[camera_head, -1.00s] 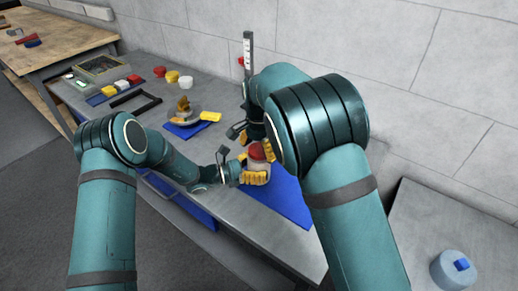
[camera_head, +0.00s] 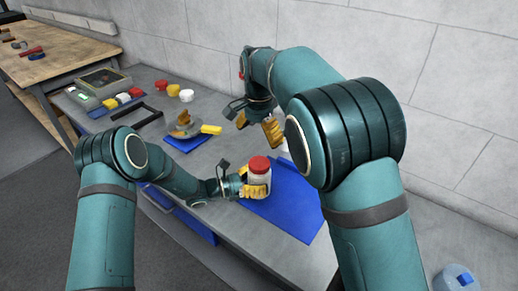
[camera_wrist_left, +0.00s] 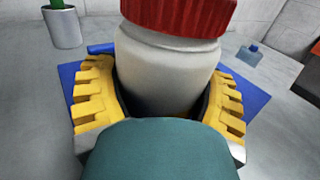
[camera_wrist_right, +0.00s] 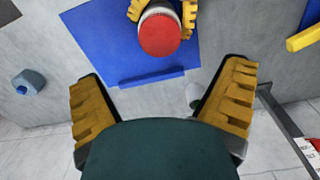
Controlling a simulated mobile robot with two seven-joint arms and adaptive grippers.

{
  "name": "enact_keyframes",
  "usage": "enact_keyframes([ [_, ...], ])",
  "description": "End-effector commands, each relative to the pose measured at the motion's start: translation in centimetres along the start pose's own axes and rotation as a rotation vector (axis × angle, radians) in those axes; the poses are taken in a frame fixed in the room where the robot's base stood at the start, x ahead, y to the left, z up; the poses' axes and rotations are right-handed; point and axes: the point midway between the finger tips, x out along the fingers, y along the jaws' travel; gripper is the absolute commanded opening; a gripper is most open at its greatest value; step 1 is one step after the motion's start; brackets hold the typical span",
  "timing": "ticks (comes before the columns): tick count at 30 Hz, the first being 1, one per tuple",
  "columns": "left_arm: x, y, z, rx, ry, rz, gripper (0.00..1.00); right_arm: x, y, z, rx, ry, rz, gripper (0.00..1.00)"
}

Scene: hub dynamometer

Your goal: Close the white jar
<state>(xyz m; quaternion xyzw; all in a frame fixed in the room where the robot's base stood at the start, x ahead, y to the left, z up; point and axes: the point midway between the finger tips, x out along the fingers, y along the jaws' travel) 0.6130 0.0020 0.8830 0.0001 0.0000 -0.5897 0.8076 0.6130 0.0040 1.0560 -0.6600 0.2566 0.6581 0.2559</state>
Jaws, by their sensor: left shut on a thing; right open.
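The white jar (camera_head: 258,180) stands upright at the edge of the blue mat (camera_head: 290,205). Its red lid (camera_head: 259,165) sits on top and looks level, with a short pale neck below it in the left wrist view (camera_wrist_left: 178,14). I cannot tell how tightly the lid is on. My left gripper (camera_head: 256,189) is shut around the jar's body, with yellow fingers on both sides in the left wrist view (camera_wrist_left: 160,85). My right gripper (camera_head: 257,126) is open and empty, apart from the lid and behind the jar; the right wrist view shows its fingers spread (camera_wrist_right: 160,90).
A dish with a brown object (camera_head: 184,127) and a yellow block (camera_head: 211,129) are left of my right gripper. Several coloured pieces (camera_head: 173,90), a black handle (camera_head: 149,117) and a grey box (camera_head: 104,80) lie farther back. A pot with green (camera_wrist_left: 60,26) stands beyond the mat.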

Motion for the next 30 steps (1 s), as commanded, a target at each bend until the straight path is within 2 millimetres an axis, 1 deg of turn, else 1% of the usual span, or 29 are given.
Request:
enact_keyframes([
  [1, 0.0, 0.0, 0.0, 0.000, -0.001, -0.001, 0.00, -0.6, -0.1, 0.0, 0.000, 0.001, -0.002, 0.95],
  [6, 0.0, 0.0, 0.0, 0.000, -0.001, -0.001, 0.00, -1.7, 0.0, 0.0, 0.000, 0.000, 0.000, 0.95],
  [14, 0.0, 0.0, 0.0, 0.000, -0.001, -0.001, 0.00, -1.8, 0.0, 0.0, 0.000, 0.000, 0.000, 0.95],
  [15, 0.0, 0.0, 0.0, 0.000, -0.001, 0.000, 0.79, -1.8, 0.0, 0.0, 0.000, 0.000, 0.000, 0.95],
  [17, 0.0, 0.0, 0.0, 0.000, -0.001, 0.000, 1.00, -1.8, 0.0, 0.0, 0.000, 0.000, 0.000, 0.95],
  [26, -0.1, 0.0, 0.0, 0.000, 0.000, 0.000, 1.00, -1.8, 0.0, 0.0, 0.000, 0.000, 0.000, 0.95],
  [29, -0.7, 0.1, 0.0, 0.000, 0.000, 0.002, 1.00, -1.8, 0.0, 0.0, 0.000, 0.000, 0.000, 0.95],
  [30, -1.2, 0.1, 0.0, 0.000, 0.000, 0.003, 1.00, -1.8, 0.0, 0.0, 0.000, 0.000, 0.001, 0.95],
])
